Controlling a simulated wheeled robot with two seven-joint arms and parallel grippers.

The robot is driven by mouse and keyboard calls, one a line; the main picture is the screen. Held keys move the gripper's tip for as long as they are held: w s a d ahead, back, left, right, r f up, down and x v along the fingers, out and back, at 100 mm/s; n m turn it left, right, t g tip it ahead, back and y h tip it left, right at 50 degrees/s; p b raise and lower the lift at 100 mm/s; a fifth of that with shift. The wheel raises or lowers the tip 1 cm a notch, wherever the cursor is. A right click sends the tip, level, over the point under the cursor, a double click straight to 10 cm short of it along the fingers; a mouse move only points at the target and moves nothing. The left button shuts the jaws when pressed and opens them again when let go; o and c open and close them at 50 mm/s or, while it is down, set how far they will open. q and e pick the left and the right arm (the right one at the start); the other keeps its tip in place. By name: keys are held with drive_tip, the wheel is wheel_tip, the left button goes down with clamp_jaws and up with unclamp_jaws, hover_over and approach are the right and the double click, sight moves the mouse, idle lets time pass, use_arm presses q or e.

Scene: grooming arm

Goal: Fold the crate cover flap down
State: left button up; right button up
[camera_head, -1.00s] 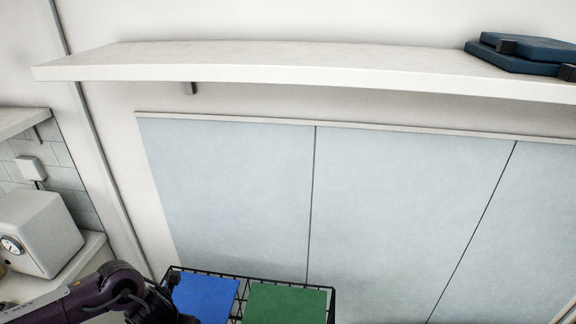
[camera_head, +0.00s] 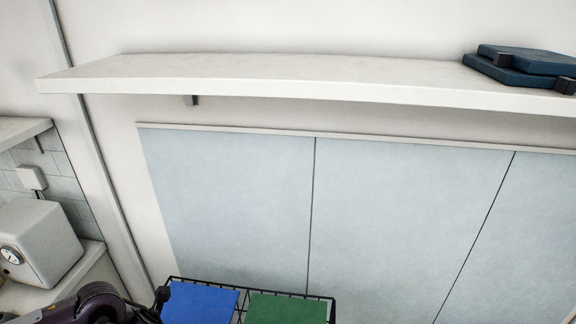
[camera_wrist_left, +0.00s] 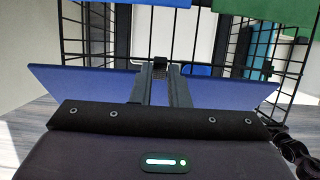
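The black wire crate (camera_head: 334,309) is cut off by the bottom edge of the head view. A blue panel (camera_head: 200,303) and a green panel (camera_head: 287,309) lie at its top; which is the cover flap is unclear. In the left wrist view the crate's wire wall (camera_wrist_left: 266,42) stands ahead, with blue at the top and green (camera_wrist_left: 262,20) at top right. My left gripper (camera_wrist_left: 161,72) points at it, its fingers apart, with a small dark piece at the tips. A blue sheet (camera_wrist_left: 80,84) spreads on both sides of the fingers. My right gripper is out of view.
A white shelf (camera_head: 280,80) runs along the wall above the crate, with dark blue folded items (camera_head: 520,66) at its right end. Pale wall panels (camera_head: 400,220) stand behind the crate. A white box with a dial (camera_head: 40,240) sits on the left counter.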

use_arm(q)
drive_tip(key=shift+s+a+r+t, duration=0.15)
drive_tip(key=shift+s+r+t, duration=0.15)
drive_tip(key=shift+s+r, duration=0.5)
drive_tip(key=shift+s+a+r+t+b, duration=0.15)
drive_tip(key=shift+s+r+t+b, duration=0.15)
drive_tip(key=shift+s+r+b, duration=0.4)
drive_tip(key=shift+s+a+r+t+b, duration=0.1)
drive_tip(key=shift+s+r+t+b, duration=0.25)
drive_tip(key=shift+s, duration=0.55)
drive_tip(key=shift+s+a+r+t+b, duration=0.1)
drive_tip(key=shift+s+r+t+b, duration=0.15)
drive_tip(key=shift+s, duration=0.3)
drive_tip(key=shift+s+a+r+t+b, duration=0.1)
drive_tip(key=shift+s+r, duration=0.3)
drive_tip(key=shift+s, duration=0.2)
drive_tip(key=shift+s+r+t+b, duration=0.1)
drive_tip(key=shift+s+r+b, duration=0.15)
drive_tip(key=shift+s, duration=0.3)
